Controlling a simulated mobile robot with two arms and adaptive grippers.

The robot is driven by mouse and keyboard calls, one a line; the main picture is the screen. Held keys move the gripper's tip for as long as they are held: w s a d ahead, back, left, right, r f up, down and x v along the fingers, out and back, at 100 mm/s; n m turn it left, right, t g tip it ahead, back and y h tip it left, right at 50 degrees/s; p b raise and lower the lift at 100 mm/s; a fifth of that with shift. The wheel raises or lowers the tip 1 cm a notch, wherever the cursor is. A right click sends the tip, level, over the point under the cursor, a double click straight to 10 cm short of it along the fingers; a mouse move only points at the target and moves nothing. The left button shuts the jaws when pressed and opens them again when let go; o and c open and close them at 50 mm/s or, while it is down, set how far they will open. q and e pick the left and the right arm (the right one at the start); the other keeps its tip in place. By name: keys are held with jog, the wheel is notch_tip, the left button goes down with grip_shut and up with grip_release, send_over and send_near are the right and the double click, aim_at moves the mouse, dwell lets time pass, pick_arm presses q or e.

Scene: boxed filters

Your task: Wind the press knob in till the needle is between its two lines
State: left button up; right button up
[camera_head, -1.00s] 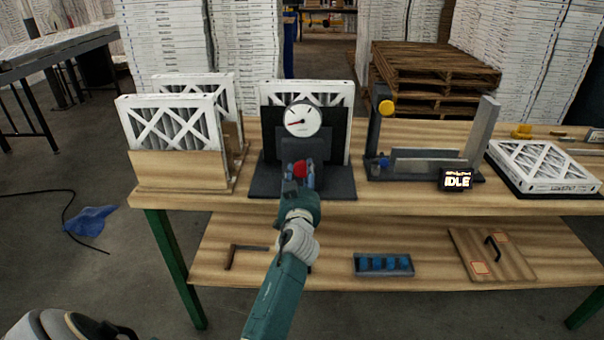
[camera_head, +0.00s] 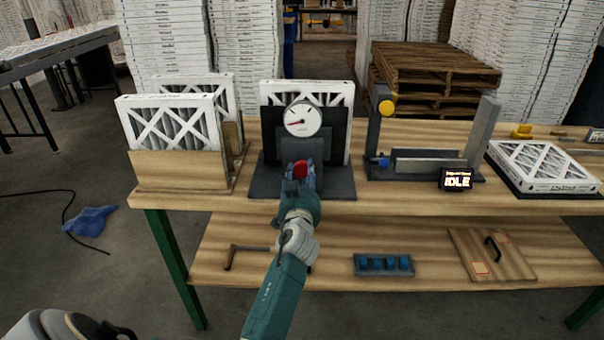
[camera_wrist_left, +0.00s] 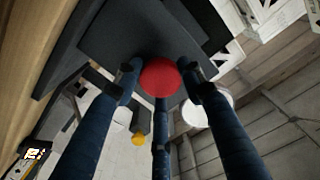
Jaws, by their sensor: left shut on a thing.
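The press (camera_head: 335,182) stands on the bench, dark grey, with a boxed filter (camera_head: 343,92) upright behind its plate. Its round white gauge (camera_head: 302,119) faces me, with a thin needle pointing left; its two lines are too small to make out. The red press knob (camera_head: 300,169) is on the front of the press below the gauge. My left gripper (camera_head: 301,180) is at the knob, its blue fingers shut around it. In the left wrist view the red knob (camera_wrist_left: 160,77) sits between the fingers. My right gripper is not in view.
A wooden rack (camera_head: 185,170) with filters stands close left of the press. A grey fixture (camera_head: 425,167) with an IDLE display (camera_head: 456,179) stands to the right, then a flat filter (camera_head: 545,164). The lower shelf holds a blue-block tray (camera_head: 384,264) and a wooden board (camera_head: 490,254).

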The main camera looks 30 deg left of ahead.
pick_arm(q)
jog(key=shift+s+a+f+m, duration=0.1)
jog(key=shift+f+m, duration=0.15)
jog(key=shift+m, duration=0.6)
jog(key=shift+f+m, duration=0.2)
jog(key=shift+m, duration=0.65)
dwell(2.0)
jog(key=o, duration=1.1)
jog(key=shift+o, duration=0.2)
jog(key=shift+a+r, duration=0.1)
jog(key=shift+r, duration=0.05)
jog(key=v, duration=0.7)
jog(key=shift+d, duration=0.2)
jog(key=shift+s, duration=0.1)
